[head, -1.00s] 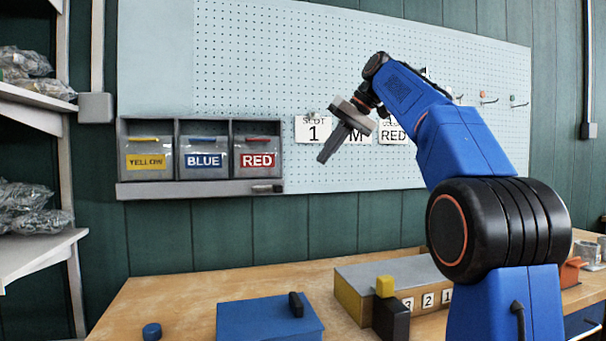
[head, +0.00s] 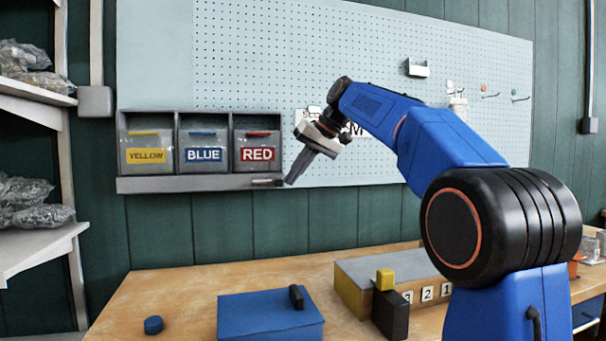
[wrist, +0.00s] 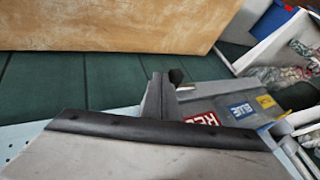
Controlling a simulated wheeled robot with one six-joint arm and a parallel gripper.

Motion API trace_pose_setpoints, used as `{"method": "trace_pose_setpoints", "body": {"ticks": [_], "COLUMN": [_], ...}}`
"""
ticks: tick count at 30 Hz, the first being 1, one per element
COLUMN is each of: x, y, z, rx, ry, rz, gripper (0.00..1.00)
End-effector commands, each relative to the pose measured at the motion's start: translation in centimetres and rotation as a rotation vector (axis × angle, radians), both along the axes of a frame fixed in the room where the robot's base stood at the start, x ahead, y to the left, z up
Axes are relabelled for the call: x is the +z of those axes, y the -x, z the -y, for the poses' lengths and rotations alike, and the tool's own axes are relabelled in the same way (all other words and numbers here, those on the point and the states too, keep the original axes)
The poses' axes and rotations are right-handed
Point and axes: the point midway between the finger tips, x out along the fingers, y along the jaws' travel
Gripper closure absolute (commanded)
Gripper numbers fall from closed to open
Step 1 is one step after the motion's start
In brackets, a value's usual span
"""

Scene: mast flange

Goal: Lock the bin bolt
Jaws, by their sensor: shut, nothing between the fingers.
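The grey bin rack on the wall (head: 150,185) holds three bins labelled yellow (head: 146,156), blue (head: 203,155) and red (head: 257,154). In the wrist view my gripper (wrist: 158,80) shows near a dark knob (wrist: 176,76), with the red label (wrist: 201,119) behind.
A pegboard (head: 360,60) with hooks is behind my arm. Shelves with bagged items (head: 30,210) stand at left.

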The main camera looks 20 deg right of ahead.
Motion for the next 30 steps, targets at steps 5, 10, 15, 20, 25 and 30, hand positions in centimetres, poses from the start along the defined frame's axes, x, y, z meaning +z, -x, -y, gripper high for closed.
{"method": "trace_pose_setpoints", "body": {"ticks": [5,10,15,20,25,30], "x": [0.0,0.0,0.0,0.0,0.0,0.0], "y": [0.0,0.0,0.0,0.0,0.0,0.0], "z": [-0.3,-0.3,-0.6,-2.4,-4.5,-4.9], "rx": [0.0,0.0,0.001,0.002,0.001,0.0], "ry": [0.0,0.0,0.0,0.001,0.001,-0.001], "rz": [0.0,0.0,0.0,0.0,0.0,0.0], "gripper": [1.0,1.0,1.0,1.0,1.0,1.0]}}
